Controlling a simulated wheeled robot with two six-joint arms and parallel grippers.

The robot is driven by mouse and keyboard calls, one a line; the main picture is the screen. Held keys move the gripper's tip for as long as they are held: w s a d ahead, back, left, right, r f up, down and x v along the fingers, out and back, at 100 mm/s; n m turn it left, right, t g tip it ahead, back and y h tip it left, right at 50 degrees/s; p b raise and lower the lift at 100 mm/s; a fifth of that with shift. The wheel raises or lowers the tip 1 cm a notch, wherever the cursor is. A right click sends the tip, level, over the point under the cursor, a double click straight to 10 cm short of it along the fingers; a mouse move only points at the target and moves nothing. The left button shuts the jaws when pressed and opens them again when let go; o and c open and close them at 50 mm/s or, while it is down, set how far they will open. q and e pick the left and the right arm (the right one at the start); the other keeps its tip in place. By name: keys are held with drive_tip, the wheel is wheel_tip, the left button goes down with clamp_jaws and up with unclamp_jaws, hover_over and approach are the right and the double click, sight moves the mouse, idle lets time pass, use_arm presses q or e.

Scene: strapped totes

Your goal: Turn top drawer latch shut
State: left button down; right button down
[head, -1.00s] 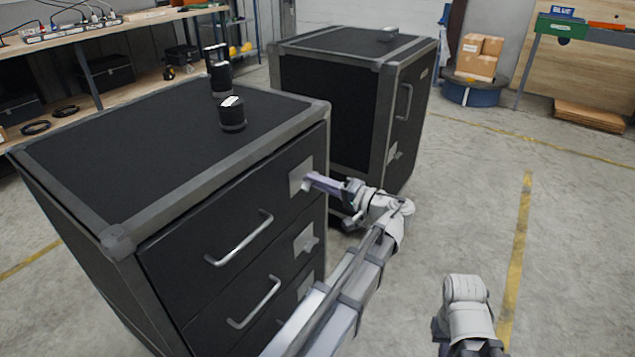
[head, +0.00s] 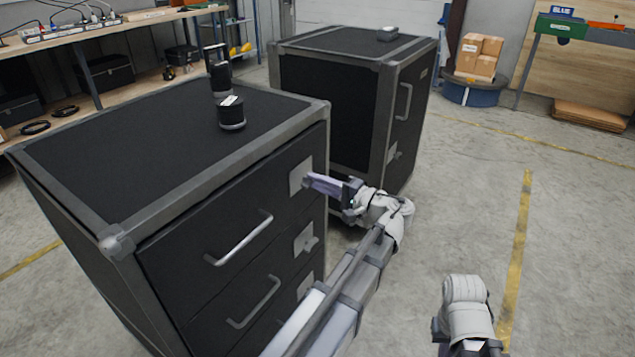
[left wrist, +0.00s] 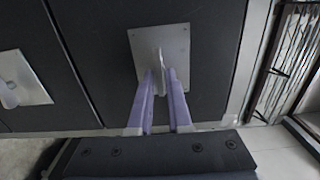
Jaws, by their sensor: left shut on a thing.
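The top drawer (head: 200,232) of the black case is closed flush with the case front. Its latch plate (head: 297,178) is at the drawer's right end. The latch plate also shows in the left wrist view (left wrist: 176,38), with the thin metal latch tab (left wrist: 161,62) standing out from it. My left gripper (head: 309,181) reaches the latch from the right. In the left wrist view its two purple fingers (left wrist: 162,85) are shut on the latch tab, one on each side.
Lower drawers have their own handles (head: 255,302) and a middle latch (head: 306,240). Black cylindrical items (head: 232,114) stand on the case top. A second black case (head: 325,100) stands close behind my left gripper. Open floor (head: 450,215) lies to the right.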

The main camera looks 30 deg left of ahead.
use_arm(q)
drive_tip(key=c, duration=1)
unclamp_jaws()
drive_tip(key=shift+o, duration=0.2)
drive_tip(key=d, duration=0.7)
drive_tip(key=shift+s+d, duration=0.3)
drive_tip(key=shift+d, duration=0.1)
